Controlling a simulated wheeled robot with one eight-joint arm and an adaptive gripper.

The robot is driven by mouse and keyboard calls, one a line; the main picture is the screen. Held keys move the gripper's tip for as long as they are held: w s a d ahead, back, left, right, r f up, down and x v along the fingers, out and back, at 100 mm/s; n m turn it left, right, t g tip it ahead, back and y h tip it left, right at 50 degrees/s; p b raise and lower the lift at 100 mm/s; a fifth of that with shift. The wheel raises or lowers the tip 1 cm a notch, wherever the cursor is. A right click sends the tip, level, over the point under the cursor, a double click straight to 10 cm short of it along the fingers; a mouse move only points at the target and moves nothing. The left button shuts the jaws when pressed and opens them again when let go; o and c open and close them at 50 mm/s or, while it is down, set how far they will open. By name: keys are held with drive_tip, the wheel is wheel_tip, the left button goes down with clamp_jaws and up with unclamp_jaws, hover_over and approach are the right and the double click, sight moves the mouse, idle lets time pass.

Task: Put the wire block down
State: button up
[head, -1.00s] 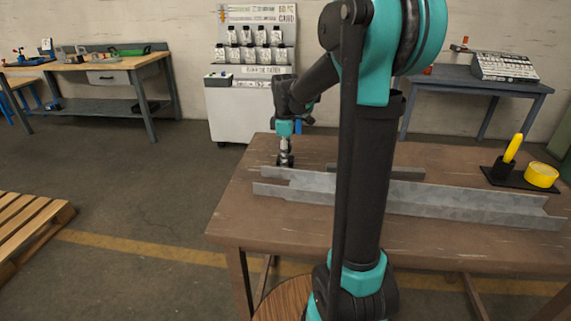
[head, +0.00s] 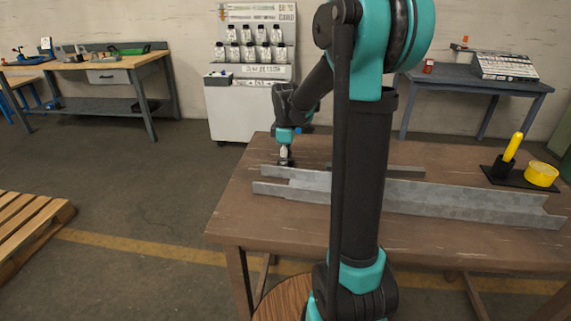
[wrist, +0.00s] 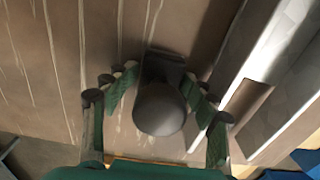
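The wire block (wrist: 165,70) is a small dark block with a rounded grey knob (wrist: 160,108) facing the wrist camera. It sits between the green finger pads of my gripper (wrist: 161,80), which press close against its two sides. In the head view my gripper (head: 285,157) points down at the left part of the brown table (head: 240,215). The block is small and mostly hidden there, low at the tabletop. I cannot tell whether its underside touches the wood.
A long grey metal channel (head: 455,203) lies just right of my gripper and runs along the table. A black tray with a yellow-handled tool (head: 513,147) and a yellow roll (head: 541,175) is at the far right. The table's left front is clear.

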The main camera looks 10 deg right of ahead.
wheel_tip(320, 180, up, 13)
drive_tip(key=shift+f, duration=0.15)
idle(0.5)
